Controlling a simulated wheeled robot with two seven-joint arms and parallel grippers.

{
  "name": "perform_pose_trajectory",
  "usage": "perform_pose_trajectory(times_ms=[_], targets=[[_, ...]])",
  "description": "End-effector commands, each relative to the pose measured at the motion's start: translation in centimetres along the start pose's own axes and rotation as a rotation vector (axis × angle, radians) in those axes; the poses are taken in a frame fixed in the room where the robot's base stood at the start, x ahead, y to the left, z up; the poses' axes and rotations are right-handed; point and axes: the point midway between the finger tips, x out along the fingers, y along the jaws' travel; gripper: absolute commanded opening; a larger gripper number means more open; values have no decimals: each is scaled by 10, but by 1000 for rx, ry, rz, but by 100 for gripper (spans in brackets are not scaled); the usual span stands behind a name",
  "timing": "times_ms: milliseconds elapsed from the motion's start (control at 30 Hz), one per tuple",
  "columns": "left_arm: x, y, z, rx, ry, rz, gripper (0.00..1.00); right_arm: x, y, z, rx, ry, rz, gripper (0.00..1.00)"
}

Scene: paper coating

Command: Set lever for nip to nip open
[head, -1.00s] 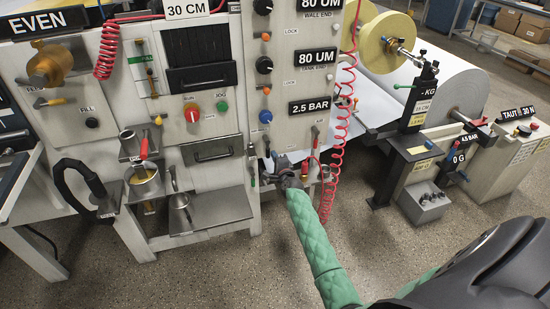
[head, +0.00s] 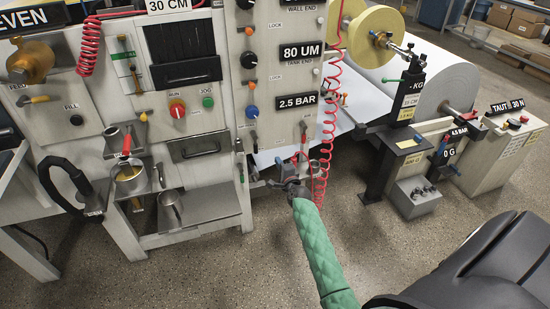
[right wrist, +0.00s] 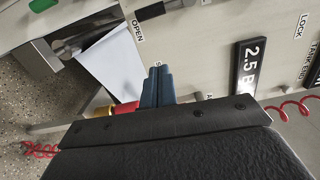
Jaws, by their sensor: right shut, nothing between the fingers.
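The nip lever appears to be the small dark handle (head: 240,171) on the right edge of the machine's front, below the knob column. In the right wrist view a dark handle on a metal arm (right wrist: 160,10) shows at the top, beside an OPEN label (right wrist: 138,31). My right gripper (head: 270,182) is to the right of and slightly below the lever, apart from it. Its blue fingers (right wrist: 157,84) are shut with nothing between them, pointing toward the panel below the OPEN label. My left gripper is not in view.
A red coiled hose (head: 327,130) hangs close to my right gripper. A brass-and-red fitting (right wrist: 118,108) shows beside the fingers. A metal shelf (head: 205,208) with a jug (head: 170,210) lies to the left. A black post (head: 400,120) and paper roll (head: 445,82) stand to the right.

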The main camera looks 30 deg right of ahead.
Motion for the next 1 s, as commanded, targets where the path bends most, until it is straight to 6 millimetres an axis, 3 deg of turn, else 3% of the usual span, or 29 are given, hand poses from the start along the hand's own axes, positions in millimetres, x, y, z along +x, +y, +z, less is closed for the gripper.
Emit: perform_pose_trajectory(times_ms=[100, 300, 1000], targets=[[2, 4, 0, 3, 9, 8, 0, -14, 0, 0, 0, 0, 0, 0], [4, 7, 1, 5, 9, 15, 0, -24, -1, 0, 1, 0, -1, 0], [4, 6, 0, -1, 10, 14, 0, -24, 0, 1, -42, -3, 3, 0]])
